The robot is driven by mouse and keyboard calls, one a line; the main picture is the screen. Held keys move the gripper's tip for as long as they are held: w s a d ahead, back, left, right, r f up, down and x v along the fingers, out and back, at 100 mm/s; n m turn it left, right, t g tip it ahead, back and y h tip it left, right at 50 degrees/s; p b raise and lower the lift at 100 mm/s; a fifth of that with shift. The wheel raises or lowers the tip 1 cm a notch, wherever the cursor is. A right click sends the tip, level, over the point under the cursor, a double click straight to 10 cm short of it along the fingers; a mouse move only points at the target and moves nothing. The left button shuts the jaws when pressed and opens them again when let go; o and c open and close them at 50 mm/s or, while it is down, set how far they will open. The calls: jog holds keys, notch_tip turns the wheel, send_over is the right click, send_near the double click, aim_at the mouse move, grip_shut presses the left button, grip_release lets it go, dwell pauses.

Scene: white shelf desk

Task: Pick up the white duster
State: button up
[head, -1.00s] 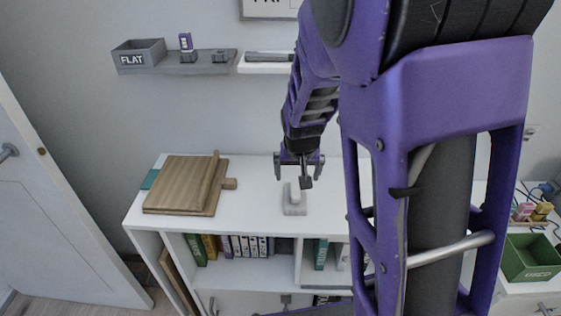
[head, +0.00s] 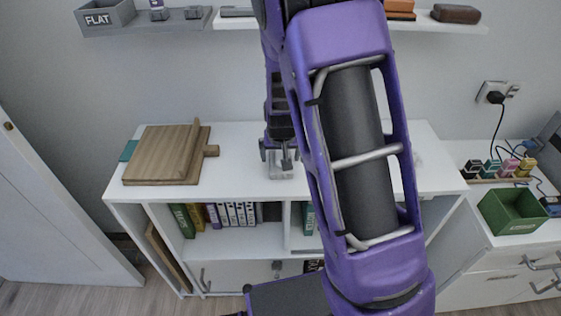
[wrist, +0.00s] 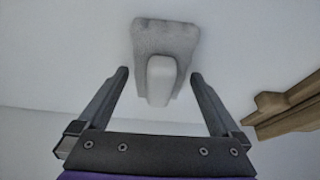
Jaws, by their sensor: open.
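The white duster (wrist: 165,38) shows in the wrist view, a pale block with a handle pointing toward my gripper. Its handle lies between the two fingers, with clear gaps on both sides. My gripper (wrist: 159,75) is open and holds nothing. In the head view, my gripper (head: 279,160) is low over the white desk top (head: 235,160), right of the wooden board. There the duster (head: 282,174) is mostly hidden behind the fingers.
A wooden board (head: 160,155) with a raised edge lies to the left on the desk; part of it (wrist: 285,110) shows at the wrist view's right. A wall shelf (head: 185,22) with a FLAT box (head: 105,17) is above. A green bin (head: 512,212) stands at right.

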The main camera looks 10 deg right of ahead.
aim_at(281, 151)
jog(key=shift+c, duration=0.3)
jog(key=c, duration=1.4)
notch_tip(281, 151, up, 10)
jog(key=shift+r+p, duration=0.1)
jog(key=shift+p, duration=1)
